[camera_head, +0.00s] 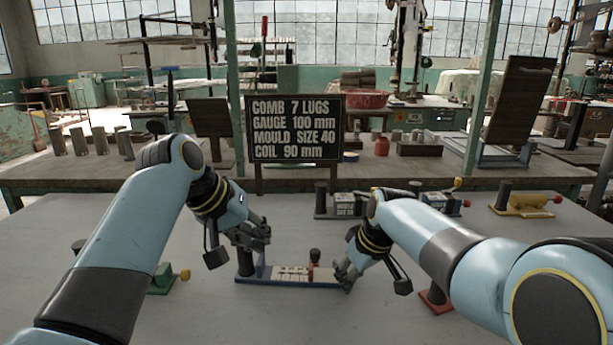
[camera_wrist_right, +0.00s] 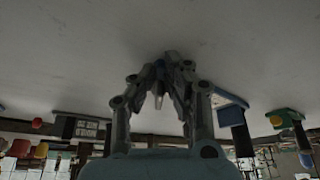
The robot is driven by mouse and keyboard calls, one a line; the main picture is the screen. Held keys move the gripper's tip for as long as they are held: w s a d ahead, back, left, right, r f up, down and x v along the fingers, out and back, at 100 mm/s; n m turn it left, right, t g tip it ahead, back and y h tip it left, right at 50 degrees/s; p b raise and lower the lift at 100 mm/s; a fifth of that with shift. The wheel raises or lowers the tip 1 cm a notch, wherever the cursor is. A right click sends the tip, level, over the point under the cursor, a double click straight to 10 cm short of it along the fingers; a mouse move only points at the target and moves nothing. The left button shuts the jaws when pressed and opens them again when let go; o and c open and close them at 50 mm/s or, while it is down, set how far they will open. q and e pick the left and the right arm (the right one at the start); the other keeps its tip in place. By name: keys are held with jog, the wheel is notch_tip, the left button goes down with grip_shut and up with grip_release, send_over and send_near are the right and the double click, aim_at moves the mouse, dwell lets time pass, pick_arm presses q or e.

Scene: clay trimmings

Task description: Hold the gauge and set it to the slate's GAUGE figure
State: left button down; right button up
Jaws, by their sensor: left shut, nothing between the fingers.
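The gauge (camera_head: 292,274) lies on the grey table, with a blue base, a pale marked plate, a red slider (camera_head: 314,264) and a dark post (camera_head: 246,262) at its left end. The slate (camera_head: 295,128) reads GAUGE 100 mm. My left gripper (camera_head: 254,236) is shut and empty, just above the post. My right gripper (camera_head: 345,276) is at the gauge's right end; its fingers (camera_wrist_right: 173,65) converge in the right wrist view, where the gauge (camera_wrist_right: 231,99) passes partly behind one finger. Whether they grip its end is unclear. The plate's figures are too small to read.
A green device (camera_head: 162,281) stands left, partly behind my left arm. A red device (camera_head: 436,299) stands right, beside my right arm. Dark-based devices (camera_head: 345,205) and a yellow one (camera_head: 525,204) line the table's back. Bare table lies in front of the gauge.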

jog(key=shift+o, duration=1.4)
jog(key=shift+f, duration=0.15)
